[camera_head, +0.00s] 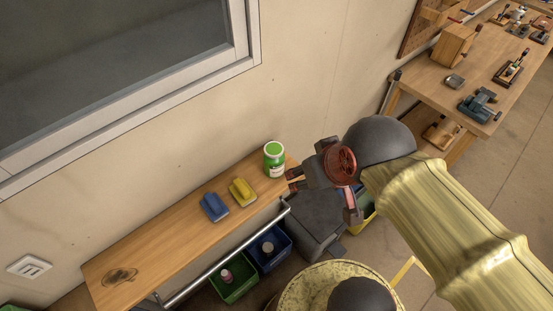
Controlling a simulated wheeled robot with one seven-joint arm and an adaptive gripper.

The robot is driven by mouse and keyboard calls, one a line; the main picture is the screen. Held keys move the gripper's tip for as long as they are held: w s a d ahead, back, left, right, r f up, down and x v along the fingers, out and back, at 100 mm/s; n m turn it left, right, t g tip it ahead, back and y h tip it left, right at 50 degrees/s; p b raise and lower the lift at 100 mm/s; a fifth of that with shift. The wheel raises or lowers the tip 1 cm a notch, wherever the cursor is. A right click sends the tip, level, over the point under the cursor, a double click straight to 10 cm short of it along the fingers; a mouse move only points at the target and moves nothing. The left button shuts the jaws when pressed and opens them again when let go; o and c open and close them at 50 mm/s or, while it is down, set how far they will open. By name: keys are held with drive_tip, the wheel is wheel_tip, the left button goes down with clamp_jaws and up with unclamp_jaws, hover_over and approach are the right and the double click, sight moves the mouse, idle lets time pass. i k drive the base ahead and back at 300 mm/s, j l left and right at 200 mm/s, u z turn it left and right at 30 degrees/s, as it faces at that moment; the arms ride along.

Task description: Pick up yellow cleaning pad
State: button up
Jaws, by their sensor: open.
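The yellow cleaning pad (241,191) lies on a wooden shelf (175,238) along the wall. A blue cleaning pad (214,207) lies just to its left, with a small gap between them. My gripper (318,198) is open at the right end of the shelf. It is to the right of the yellow pad and apart from it. The space between its fingers looks empty. Nothing hides the yellow pad.
A metal rail (225,260) runs along the shelf's front. Blue (283,246) and green (243,289) bins sit below. The shelf's left part is clear. A workbench (470,75) stands at upper right.

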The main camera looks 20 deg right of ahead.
sight(243, 192)
drive_tip(key=j+z, duration=0.25)
drive_tip(key=z, duration=0.2)
drive_tip(key=j+z, duration=0.3)
drive_tip(key=z, duration=0.2)
drive_tip(key=i+j, duration=0.05)
